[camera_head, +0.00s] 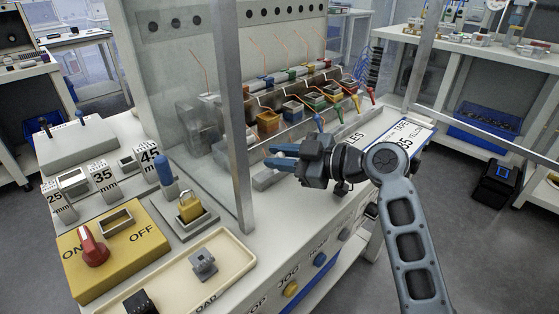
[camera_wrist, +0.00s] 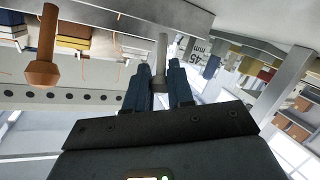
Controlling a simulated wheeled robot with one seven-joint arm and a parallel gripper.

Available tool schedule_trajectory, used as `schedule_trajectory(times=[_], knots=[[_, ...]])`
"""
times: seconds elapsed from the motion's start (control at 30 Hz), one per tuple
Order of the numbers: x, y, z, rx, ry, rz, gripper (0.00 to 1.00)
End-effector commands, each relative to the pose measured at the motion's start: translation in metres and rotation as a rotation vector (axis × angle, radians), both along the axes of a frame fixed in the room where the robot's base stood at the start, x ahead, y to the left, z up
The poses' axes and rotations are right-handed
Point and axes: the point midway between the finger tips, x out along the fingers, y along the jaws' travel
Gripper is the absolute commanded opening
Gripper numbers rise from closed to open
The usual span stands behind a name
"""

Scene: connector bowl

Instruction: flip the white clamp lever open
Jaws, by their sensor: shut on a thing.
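My gripper (camera_head: 272,157) is at the middle of the workbench, by the metal post of the clear panel, with its blue fingers pointing left. In the wrist view, the two dark blue fingers (camera_wrist: 158,88) stand on either side of a pale grey-white rod (camera_wrist: 162,48) with a thicker lower part. The fingers are shut on this rod, which looks like the white clamp lever. The lever cannot be made out clearly in the head view. A low grey block (camera_head: 268,180) lies on the bench just below the fingertips there.
The metal post (camera_head: 233,130) and clear panel stand close left of my gripper. Behind it are a row of coloured bins (camera_head: 292,110) with levers. A yellow ON/OFF box (camera_head: 115,245), a padlock (camera_head: 190,206) and a cream tray (camera_head: 235,258) are at front left.

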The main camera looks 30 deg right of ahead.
Motion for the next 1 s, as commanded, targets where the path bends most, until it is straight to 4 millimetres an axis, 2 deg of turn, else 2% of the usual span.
schedule_trajectory(times=[0.3, 0.33, 0.57, 0.83, 1.0], knots=[[0.0, 0.0, 0.0, 0.001, 0.001, 0.0, 0.0], [0.0, 0.0, 0.0, 0.001, 0.001, 0.0, 0.25], [0.0, 0.0, 0.0, 0.001, 0.001, 0.0, 0.46], [-0.002, -0.001, 0.0, 0.0, 0.001, -0.001, 0.46], [-0.017, -0.013, 0.003, 0.0, 0.001, -0.003, 0.46]])
